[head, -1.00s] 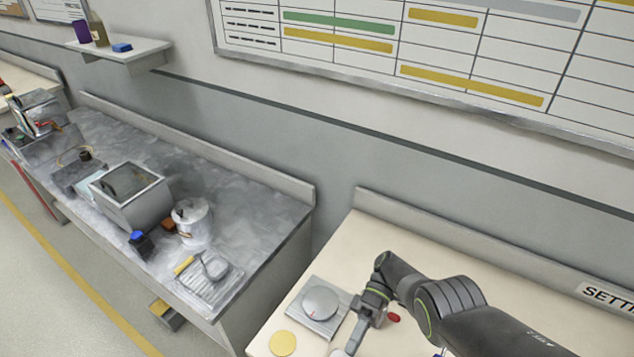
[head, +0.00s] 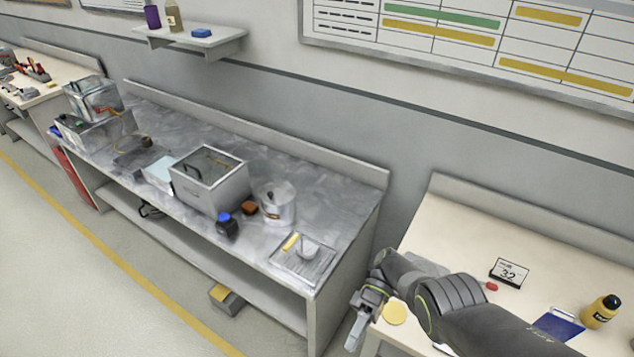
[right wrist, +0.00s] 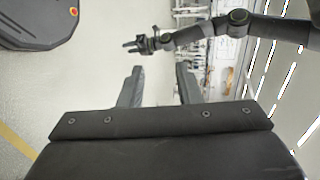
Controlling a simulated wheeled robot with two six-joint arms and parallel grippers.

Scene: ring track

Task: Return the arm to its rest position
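My right arm comes in from the lower right in the head view. My right gripper (head: 354,336) hangs at the front left corner of the cream bench (head: 455,225), pointing down. In the right wrist view its two fingers (right wrist: 160,88) are well apart with nothing between them. Another arm, my left one, shows in the right wrist view, with its gripper (right wrist: 134,45) small and its finger gap unclear. My left gripper is not in the head view.
The cream bench holds a yellow disc (head: 394,313), a card marked 32 (head: 509,272), a yellow bottle (head: 601,311) and a blue item (head: 560,324). Left of it, a grey bench (head: 335,190) carries a metal box (head: 212,190) and a pot (head: 278,205). A floor gap separates the benches.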

